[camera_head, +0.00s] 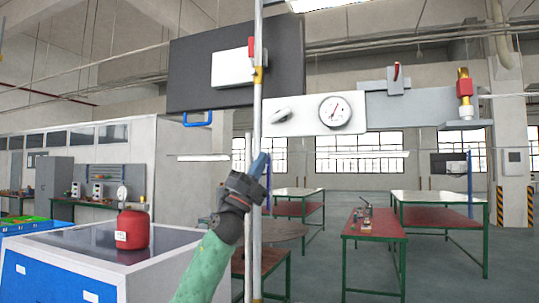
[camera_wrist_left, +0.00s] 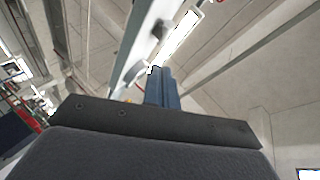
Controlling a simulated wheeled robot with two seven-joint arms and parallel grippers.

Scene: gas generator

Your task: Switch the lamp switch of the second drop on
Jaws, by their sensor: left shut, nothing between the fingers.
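My left gripper (camera_head: 262,163) has blue fingers pressed together, with nothing between them. It points up beside a thin vertical pole, below a white panel (camera_head: 300,122). The shut fingers also show in the left wrist view (camera_wrist_left: 163,88), with a pale panel just beyond the tips. The white panel carries a grey knob-like part (camera_head: 281,116) and a round gauge (camera_head: 336,111). A white box (camera_head: 230,67) with a red part (camera_head: 252,47) is on the dark board. I cannot tell which part is the lamp switch of the second drop. My right gripper is out of view.
The vertical pole (camera_head: 257,110) stands close to my left gripper. The dark board (camera_head: 290,75) is behind it. A grey box (camera_head: 396,82) with a red lever is further right. A red canister (camera_head: 131,230) stands on a cabinet at left. Red-topped tables stand behind.

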